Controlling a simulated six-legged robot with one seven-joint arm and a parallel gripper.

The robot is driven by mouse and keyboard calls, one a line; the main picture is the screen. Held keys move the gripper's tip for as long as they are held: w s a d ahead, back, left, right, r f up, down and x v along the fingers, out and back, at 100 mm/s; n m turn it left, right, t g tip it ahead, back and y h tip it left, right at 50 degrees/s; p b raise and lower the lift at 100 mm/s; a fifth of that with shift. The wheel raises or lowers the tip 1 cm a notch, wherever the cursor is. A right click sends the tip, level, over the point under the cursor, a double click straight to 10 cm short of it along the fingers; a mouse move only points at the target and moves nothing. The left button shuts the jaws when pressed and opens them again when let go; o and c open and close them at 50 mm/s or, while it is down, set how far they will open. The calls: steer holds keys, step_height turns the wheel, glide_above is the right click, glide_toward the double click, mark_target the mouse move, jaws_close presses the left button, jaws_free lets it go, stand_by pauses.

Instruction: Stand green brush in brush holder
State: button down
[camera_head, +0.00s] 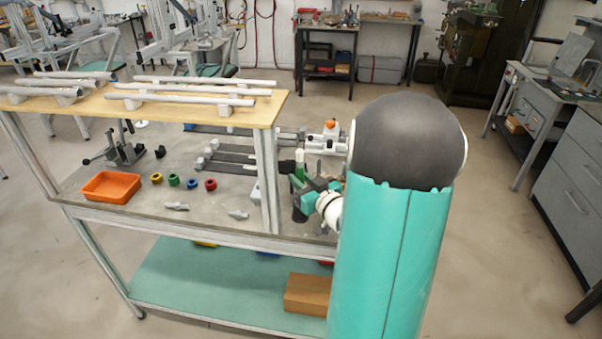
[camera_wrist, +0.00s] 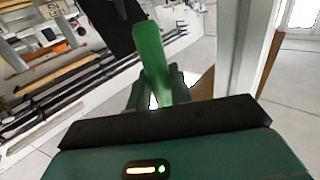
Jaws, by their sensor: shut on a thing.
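My gripper (camera_head: 311,187) is over the right end of the grey workbench, partly hidden behind my arm in the head view. In the wrist view my gripper (camera_wrist: 160,88) is shut on the green brush (camera_wrist: 150,55), which points away from the palm, tilted. A green upright part of the brush (camera_head: 297,182) shows beside the fingers in the head view. A dark cylinder, which looks like the brush holder (camera_head: 299,213), is just below. A black shape stands close to the brush tip in the wrist view. Whether the brush is inside the holder I cannot tell.
An orange tray (camera_head: 110,187) and several coloured rings lie on the bench at left. A raised wooden shelf (camera_head: 200,107) carries metal tubes, and its post (camera_head: 267,180) stands just left of my gripper.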

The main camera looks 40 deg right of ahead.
steer(key=shift+w+f, duration=0.1)
steer(key=shift+f, duration=2.65)
steer(key=c, duration=1.2)
jaws_free()
